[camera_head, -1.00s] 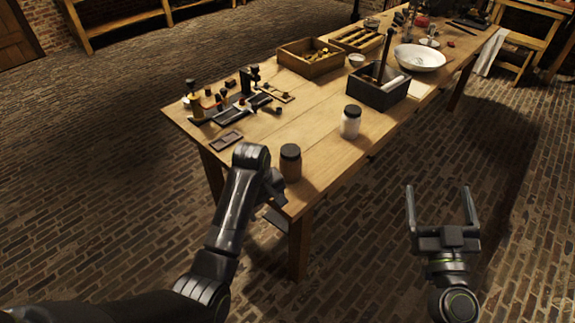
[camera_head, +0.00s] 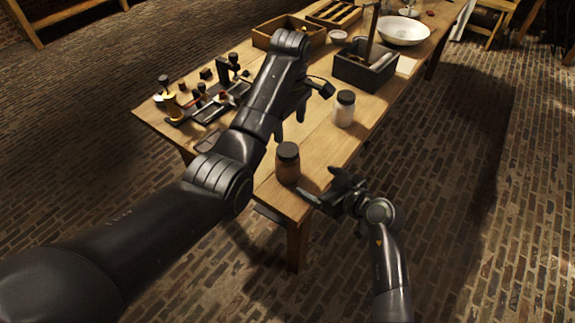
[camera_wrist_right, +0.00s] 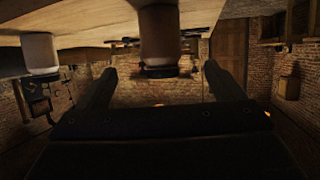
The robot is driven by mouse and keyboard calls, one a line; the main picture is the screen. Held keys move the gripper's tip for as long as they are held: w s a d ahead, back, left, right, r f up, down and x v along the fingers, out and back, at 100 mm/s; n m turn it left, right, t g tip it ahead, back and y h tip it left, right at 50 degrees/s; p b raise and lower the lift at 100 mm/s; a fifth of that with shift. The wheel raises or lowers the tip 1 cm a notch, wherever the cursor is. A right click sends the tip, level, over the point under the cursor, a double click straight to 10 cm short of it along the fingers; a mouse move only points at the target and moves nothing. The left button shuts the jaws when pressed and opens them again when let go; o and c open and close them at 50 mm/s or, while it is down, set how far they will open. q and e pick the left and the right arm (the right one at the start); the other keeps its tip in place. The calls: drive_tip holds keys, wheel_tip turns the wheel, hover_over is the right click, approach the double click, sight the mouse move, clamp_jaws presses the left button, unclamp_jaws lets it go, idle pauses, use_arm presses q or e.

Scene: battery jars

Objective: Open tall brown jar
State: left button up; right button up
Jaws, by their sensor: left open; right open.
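The tall brown jar (camera_head: 288,168) stands upright near the table's front corner, its dark lid on. My right gripper (camera_head: 318,187) is open just right of the jar, its fingers pointing at it. In the right wrist view, which is upside down, the brown jar (camera_wrist_right: 160,35) shows between the two open fingers (camera_wrist_right: 160,85); I cannot tell whether they touch it. My left gripper (camera_head: 303,108) is open and empty above the table, behind the brown jar; its own wrist partly hides it.
A white jar with a dark lid (camera_head: 344,112) stands behind and right of the brown jar. A dark toolbox (camera_head: 365,76), a wooden crate (camera_head: 262,40) and a white bowl (camera_head: 403,32) are farther back. Small tools (camera_head: 175,105) lie at the left. Bare wood lies around the jars.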

sight(296, 169)
use_arm(q)
drive_tip(key=shift+w+a+f, duration=0.2)
drive_tip(key=shift+w+a, duration=0.1)
use_arm(e)
drive_tip(key=x, duration=1.2)
drive_tip(key=shift+a+f, duration=0.1)
drive_tip(key=shift+x, duration=1.05)
